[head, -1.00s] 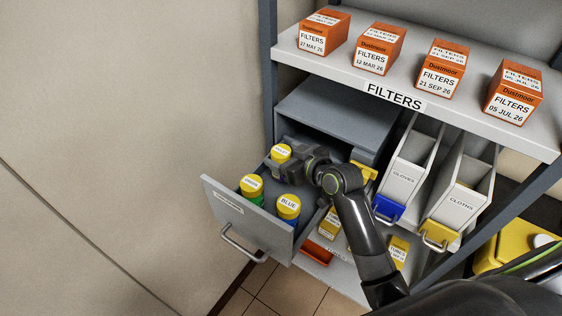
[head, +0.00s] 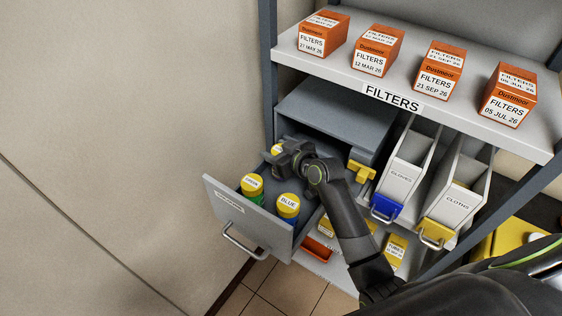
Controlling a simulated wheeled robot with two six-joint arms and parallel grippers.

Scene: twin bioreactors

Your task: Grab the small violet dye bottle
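The violet dye bottle (head: 277,149) stands at the back of the open drawer (head: 228,202). Only part of its yellow lid shows; the rest is hidden behind my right gripper. My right gripper (head: 281,161) is inside the drawer, right at the violet bottle, pointing left. Its fingertips overlap the bottle in the view, and I cannot tell whether they are open or shut on it. The green bottle (head: 252,187) and the blue bottle (head: 288,207), both yellow-lidded, stand nearer the drawer front. My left gripper is not in view.
A shelf (head: 393,98) with several orange filter boxes (head: 437,72) is above. White bins for gloves (head: 405,170) and cloths (head: 457,200) hang to the right of my forearm. An orange bin (head: 317,249) is below the drawer. The wall side at left is clear.

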